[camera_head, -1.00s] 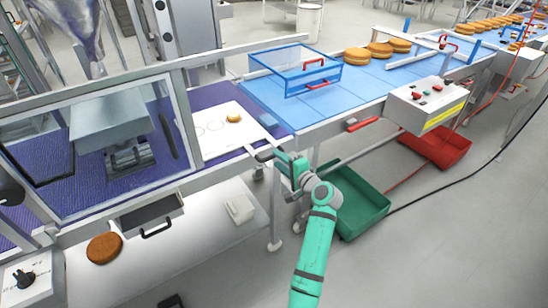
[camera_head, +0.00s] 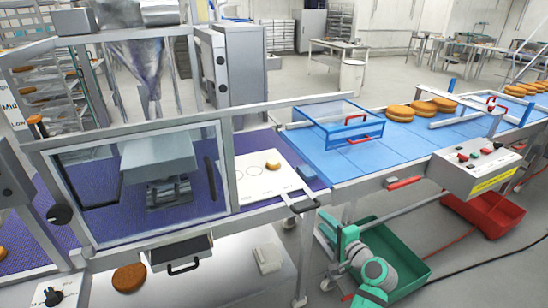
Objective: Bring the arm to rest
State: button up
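My teal and grey arm (camera_head: 371,283) reaches up from the bottom edge, right of centre. My gripper (camera_head: 326,229) is at its upper left end, in front of the machine frame and beside the green crate. The fingers are small and partly merge with the frame behind, so their opening cannot be told. No held object can be made out.
A white board (camera_head: 257,191) with circle outlines bears one round patty (camera_head: 273,166). A blue belt (camera_head: 370,158) carries several filled rounds (camera_head: 400,114) beyond a clear blue-edged cover (camera_head: 339,124). A green crate (camera_head: 413,270) and red crate (camera_head: 487,213) stand on the floor.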

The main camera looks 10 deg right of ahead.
jog(key=s+a+f+h, duration=0.2)
jog(key=s+a+f, duration=0.15)
jog(key=f, duration=0.55)
jog(key=s+a+f+n+g+h, duration=0.1)
jog(key=s+a+f+n, duration=0.1)
jog(key=s+a+f, duration=0.6)
jog(key=s+a+f+n+g+h, duration=0.1)
jog(key=s+a+f+n+h, duration=0.15)
jog(key=s+a+f, duration=0.6)
jog(key=s+a+r+n, duration=0.3)
jog(key=s, duration=0.6)
jog(key=s+a+r+n, duration=0.3)
jog(key=s, duration=0.6)
jog(key=s+a+r+n+t+y, duration=0.2)
jog(key=s+a+r+n, duration=0.3)
jog(key=s+r, duration=0.6)
jog(key=shift+a+y, duration=0.35)
jog(key=shift+r+n, duration=0.1)
jog(key=shift+n, duration=0.15)
jog(key=shift+s, duration=0.1)
jog(key=shift+a, duration=0.1)
